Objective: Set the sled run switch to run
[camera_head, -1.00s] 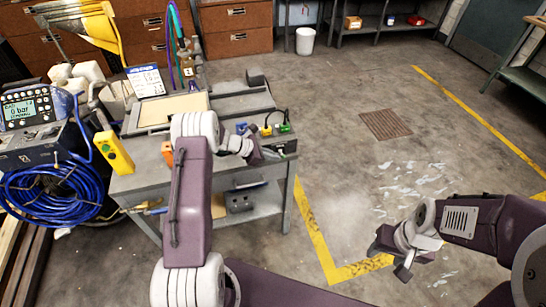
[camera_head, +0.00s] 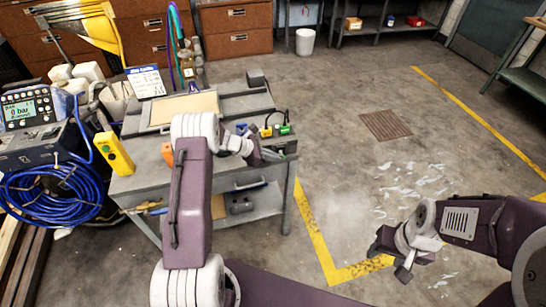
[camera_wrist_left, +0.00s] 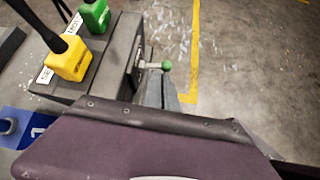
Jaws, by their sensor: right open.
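In the left wrist view a small lever with a green ball tip (camera_wrist_left: 166,66) sticks out from the side of a dark control box (camera_wrist_left: 112,72); I cannot tell whether this is the sled run switch or how it is set. A yellow block (camera_wrist_left: 68,60) and a green block (camera_wrist_left: 94,17) with black stems stand on the box. They also show at the workbench's right edge in the head view. My left gripper (camera_head: 262,154) is at that edge beside the box, its fingers mostly hidden by my arm. My right gripper (camera_head: 396,262) is open and empty above the floor at right.
The workbench (camera_head: 146,186) carries a tan board (camera_head: 185,108) on a dark bed. A yellow pendant (camera_head: 114,153) hangs at its left corner, near a blue hose coil (camera_head: 50,195) and a display unit reading 0 bar (camera_head: 28,108). The floor at right is open.

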